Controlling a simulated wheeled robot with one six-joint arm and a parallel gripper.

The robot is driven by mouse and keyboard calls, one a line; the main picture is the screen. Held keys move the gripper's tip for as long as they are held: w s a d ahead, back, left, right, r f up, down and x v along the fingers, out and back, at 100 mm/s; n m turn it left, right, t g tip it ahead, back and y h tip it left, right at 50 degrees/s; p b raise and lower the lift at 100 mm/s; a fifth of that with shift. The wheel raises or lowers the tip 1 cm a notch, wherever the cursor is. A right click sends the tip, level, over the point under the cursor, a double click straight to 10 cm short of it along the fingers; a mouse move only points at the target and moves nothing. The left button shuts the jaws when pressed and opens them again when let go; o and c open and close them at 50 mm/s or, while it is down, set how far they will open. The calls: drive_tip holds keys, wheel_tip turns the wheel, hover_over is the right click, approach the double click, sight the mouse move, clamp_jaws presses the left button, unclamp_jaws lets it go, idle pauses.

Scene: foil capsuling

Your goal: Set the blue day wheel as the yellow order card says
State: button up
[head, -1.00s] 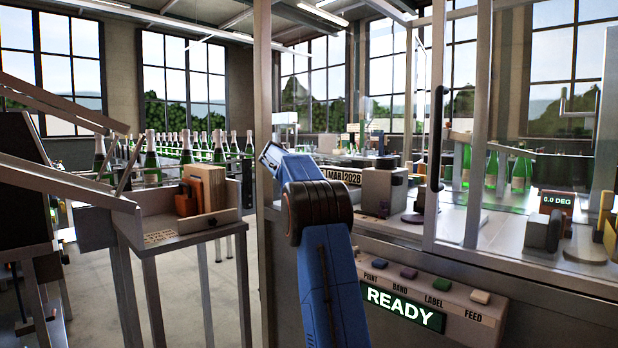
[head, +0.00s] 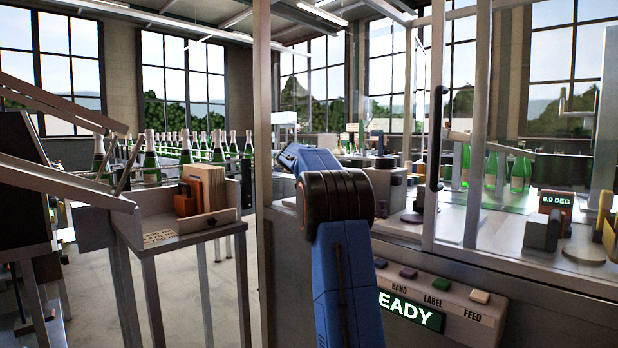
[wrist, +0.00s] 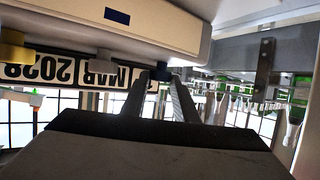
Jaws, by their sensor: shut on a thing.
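In the wrist view, which is upside down, my gripper (wrist: 160,78) has its two fingers closed on a small dark knob (wrist: 160,74), the blue day wheel, at the day end of the date plate (wrist: 70,71). The plate reads MAR 2028; the day figure beside the fingers is mostly hidden and I cannot read it. A grey wheel (wrist: 104,54) and a yellow wheel (wrist: 14,50) sit along the same plate. In the head view my arm hides the plate and my gripper. A pale yellowish card (head: 160,238) lies on the side stand, its print too small to read.
A button panel (head: 440,300) with a partly hidden green READY display is below my arm. A wooden block (head: 203,187) stands on the side stand at left. A glazed guard frame (head: 474,130) rises on the right, with a 0.0 DEG readout (head: 555,201) behind.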

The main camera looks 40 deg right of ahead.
drive_tip(key=shift+s+d+n+t+y, duration=0.15)
drive_tip(key=shift+s+n+t+y, duration=0.1)
drive_tip(key=shift+n+t+y, duration=0.65)
drive_tip(key=shift+s+d+n+t+y, duration=0.15)
drive_tip(key=shift+d+n+t+y, duration=0.05)
drive_tip(key=shift+n+t+y, duration=0.95)
drive_tip(key=shift+s+d+f+n+t+y, duration=0.15)
drive_tip(key=shift+n+t+y, duration=0.15)
drive_tip(key=shift+n+y, duration=0.5)
drive_tip(key=shift+w+d+r+n+t+y, duration=0.1)
drive_tip(key=shift+n+t+y, duration=0.15)
drive_tip(key=shift+n+y, duration=0.55)
drive_tip(key=shift+s+d+f+n+t+y, duration=0.15)
drive_tip(key=shift+n+t+y, duration=0.15)
drive_tip(key=shift+n+y, duration=0.45)
drive_tip(key=o, duration=1.1)
drive_tip(key=shift+r, duration=0.1)
drive_tip(key=shift+r, duration=0.1)
drive_tip(key=v, duration=1.7)
drive_tip(key=shift+s+a, duration=0.15)
drive_tip(key=shift+a, duration=0.05)
